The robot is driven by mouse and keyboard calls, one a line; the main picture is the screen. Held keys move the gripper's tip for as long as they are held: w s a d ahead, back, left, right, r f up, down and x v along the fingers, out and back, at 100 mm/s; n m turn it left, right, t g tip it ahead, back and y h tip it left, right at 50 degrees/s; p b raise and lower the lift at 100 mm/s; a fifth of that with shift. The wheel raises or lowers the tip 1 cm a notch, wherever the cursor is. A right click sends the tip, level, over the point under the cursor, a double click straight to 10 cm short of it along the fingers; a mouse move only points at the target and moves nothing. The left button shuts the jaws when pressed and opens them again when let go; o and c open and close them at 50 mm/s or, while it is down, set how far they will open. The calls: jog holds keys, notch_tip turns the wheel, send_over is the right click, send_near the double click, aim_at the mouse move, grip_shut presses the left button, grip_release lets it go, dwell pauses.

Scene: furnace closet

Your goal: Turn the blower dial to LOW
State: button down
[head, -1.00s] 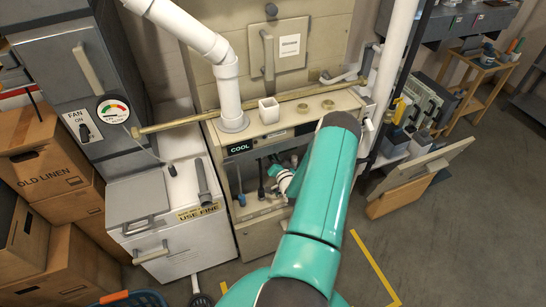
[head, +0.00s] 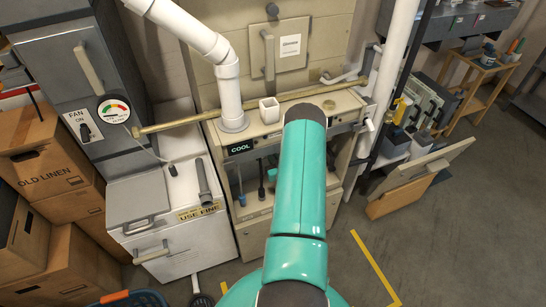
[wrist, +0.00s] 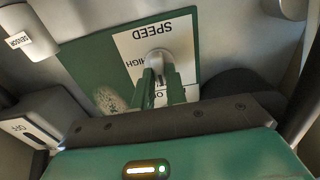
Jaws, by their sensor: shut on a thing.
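The blower dial (wrist: 158,56) is a pale grey knob on a plate (wrist: 128,42) marked SPEED in the wrist view, with the lettering upside down. HIGH is readable left of the dial, and a partly covered label lies below it. My gripper (wrist: 158,78) has its green fingers shut on the dial. The fingers hide part of the dial, so its pointer direction is unclear. In the head view my teal arm covers the gripper and the dial.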

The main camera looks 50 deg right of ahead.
dwell(0.4)
jog(key=c, duration=1.4)
grip_release()
jog(key=shift+c, duration=0.2)
jog(key=v, duration=1.4)
